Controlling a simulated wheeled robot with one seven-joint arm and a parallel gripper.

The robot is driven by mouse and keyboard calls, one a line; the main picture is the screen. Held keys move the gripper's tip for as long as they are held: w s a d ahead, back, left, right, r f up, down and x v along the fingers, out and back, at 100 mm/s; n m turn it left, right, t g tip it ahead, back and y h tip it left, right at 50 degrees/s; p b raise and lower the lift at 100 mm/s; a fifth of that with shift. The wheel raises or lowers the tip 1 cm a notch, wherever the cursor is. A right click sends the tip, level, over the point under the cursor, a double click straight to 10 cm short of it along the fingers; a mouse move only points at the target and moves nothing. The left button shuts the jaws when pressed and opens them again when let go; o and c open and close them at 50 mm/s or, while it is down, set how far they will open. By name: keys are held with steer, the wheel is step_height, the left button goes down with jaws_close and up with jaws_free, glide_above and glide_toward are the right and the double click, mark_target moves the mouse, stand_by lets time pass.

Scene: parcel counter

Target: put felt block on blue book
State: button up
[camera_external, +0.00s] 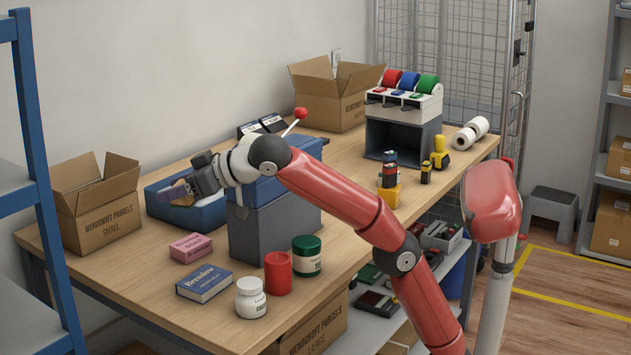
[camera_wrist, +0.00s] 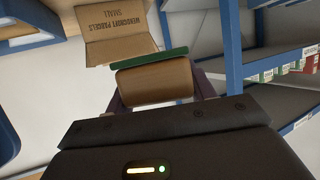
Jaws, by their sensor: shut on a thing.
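The felt block (camera_wrist: 155,82), a tan wooden body with a green felt face, is held between the fingers of my gripper (camera_wrist: 160,90) in the wrist view. In the external view my gripper (camera_external: 178,193) is over the blue tray at the left part of the counter; the block is small and hard to make out there. The blue book (camera_external: 204,284) lies flat near the counter's front edge, in front of and to the right of my gripper. Its top is bare.
A pink soap box (camera_external: 191,247) lies behind the book. A white jar (camera_external: 250,298), a red candle (camera_external: 278,273) and a green jar (camera_external: 306,256) stand to its right. An open carton (camera_external: 98,205) stands left of the blue tray (camera_external: 208,214).

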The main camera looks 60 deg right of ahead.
step_height(320, 180, down, 16)
steer(key=b, duration=0.8)
steer(key=shift+r, duration=0.15)
steer(key=shift+f, duration=0.2)
steer(key=o, duration=1)
